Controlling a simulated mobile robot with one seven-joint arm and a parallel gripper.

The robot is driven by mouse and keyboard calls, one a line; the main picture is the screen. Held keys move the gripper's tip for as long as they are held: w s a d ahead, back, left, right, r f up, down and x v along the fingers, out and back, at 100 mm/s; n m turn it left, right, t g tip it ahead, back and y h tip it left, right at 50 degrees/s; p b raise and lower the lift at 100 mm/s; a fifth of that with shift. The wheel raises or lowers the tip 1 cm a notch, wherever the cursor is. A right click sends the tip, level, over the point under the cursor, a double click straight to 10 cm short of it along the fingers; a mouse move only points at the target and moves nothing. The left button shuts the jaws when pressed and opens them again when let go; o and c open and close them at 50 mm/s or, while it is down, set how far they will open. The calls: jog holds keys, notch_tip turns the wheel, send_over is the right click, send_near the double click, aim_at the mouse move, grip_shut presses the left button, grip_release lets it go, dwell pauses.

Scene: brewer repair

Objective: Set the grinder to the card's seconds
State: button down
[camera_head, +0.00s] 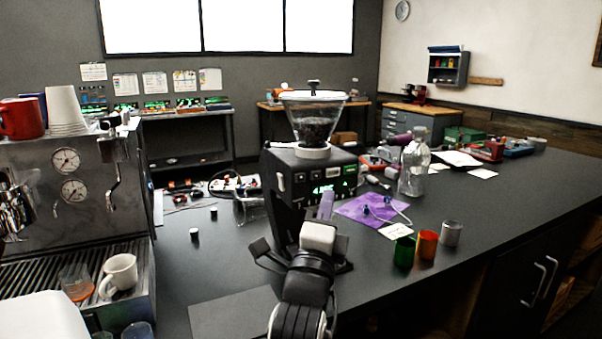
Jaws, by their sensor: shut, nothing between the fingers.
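The grinder (283,178) stands on the dark counter at the middle. It is black, with a clear hopper (312,118) holding dark beans on top and a front panel with a small lit green display (326,188) whose digits are too small to read. A small white card (396,231) lies on the counter beside the coloured cups; its writing is unreadable. My gripper (325,207) is shut and empty, in front of the grinder's panel and overlapping its lower part. I cannot tell whether it touches the panel.
An espresso machine (92,165) with cups fills the left. A purple mat (362,208) with small parts and a clear bottle (414,168) lie right of the grinder. Green (404,252), orange (427,244) and grey (451,233) cups stand nearer.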

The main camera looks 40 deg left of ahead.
aim_at(301, 178)
jog(key=shift+s+d+m, duration=0.1)
jog(key=shift+d+m, duration=0.1)
jog(key=shift+m, duration=1)
jog(key=shift+w+a, duration=0.55)
jog(key=shift+a, duration=0.8)
jog(key=shift+w+a, duration=0.6)
jog(key=shift+a, duration=0.75)
jog(key=shift+w+a, duration=0.55)
jog(key=shift+a, duration=0.8)
jog(key=shift+a+f+b, duration=0.1)
jog(key=shift+b, duration=0.3)
jog(key=shift+w+a+b, duration=0.15)
jog(key=shift+a+b, duration=0.15)
jog(key=shift+b, duration=0.05)
jog(key=shift+w+a+b, duration=0.15)
jog(key=shift+a+b, duration=0.2)
jog(key=shift+b, duration=0.05)
jog(key=shift+d, duration=0.1)
jog(key=shift+s+d+b, duration=0.3)
jog(key=shift+d+b, duration=0.05)
jog(key=shift+d, duration=0.3)
